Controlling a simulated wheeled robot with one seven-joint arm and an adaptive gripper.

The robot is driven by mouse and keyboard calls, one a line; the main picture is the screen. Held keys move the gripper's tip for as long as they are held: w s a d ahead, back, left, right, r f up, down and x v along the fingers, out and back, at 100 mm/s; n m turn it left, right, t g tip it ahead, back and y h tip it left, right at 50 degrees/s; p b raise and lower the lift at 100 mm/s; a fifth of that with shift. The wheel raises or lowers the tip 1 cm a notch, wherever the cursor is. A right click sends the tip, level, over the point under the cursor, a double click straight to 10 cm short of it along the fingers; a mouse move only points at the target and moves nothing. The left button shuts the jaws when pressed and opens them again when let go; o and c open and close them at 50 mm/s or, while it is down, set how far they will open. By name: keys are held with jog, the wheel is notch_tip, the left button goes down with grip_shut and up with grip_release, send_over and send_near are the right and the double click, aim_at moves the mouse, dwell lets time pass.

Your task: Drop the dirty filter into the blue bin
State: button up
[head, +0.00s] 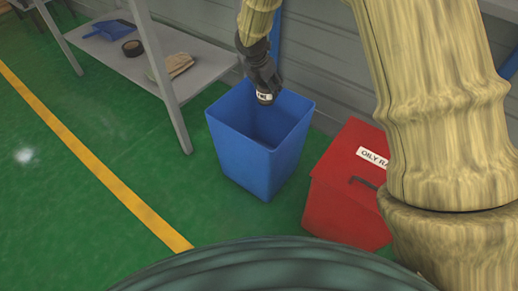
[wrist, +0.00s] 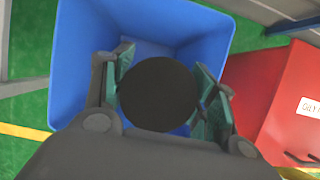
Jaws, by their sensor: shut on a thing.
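The blue bin (head: 240,158) stands upright on the green floor in the middle of the head view, its top open. My gripper (head: 265,90) points down over the bin's opening, near its back rim. In the wrist view my gripper (wrist: 160,93) is shut on a dark round thing, the dirty filter (wrist: 158,94), with a finger on each side. The blue bin (wrist: 78,70) surrounds the filter in the wrist view. Part of the bin's inside is hidden behind the filter.
A red box (head: 340,208) labelled "OILY RA..." stands right of the bin. A grey shelf (head: 120,62) at the left holds a blue dustpan (head: 108,29), black tape (head: 133,48) and tan gloves (head: 178,65). A yellow line (head: 95,155) crosses the clear floor.

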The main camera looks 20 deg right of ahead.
aim_at(262, 84)
jog(key=shift+w+d+f+n+t+y+b, duration=0.1)
jog(key=shift+w+f+n+t+y+b, duration=0.1)
jog(key=shift+w+f+n+b, duration=0.4)
jog(key=shift+w+d+f+n+t+y+b, duration=0.1)
jog(key=shift+w+f+n+t+y+b, duration=0.1)
jog(key=shift+f+n+b, duration=0.7)
jog(key=shift+r, duration=0.1)
notch_tip(262, 84, down, 6)
jog(key=b, duration=0.7)
jog(key=shift+r, duration=0.2)
jog(key=o, duration=1.2)
jog(key=shift+c, duration=0.2)
jog(key=v, duration=1.2)
jog(key=shift+s+a, duration=0.1)
jog(key=shift+r, duration=0.1)
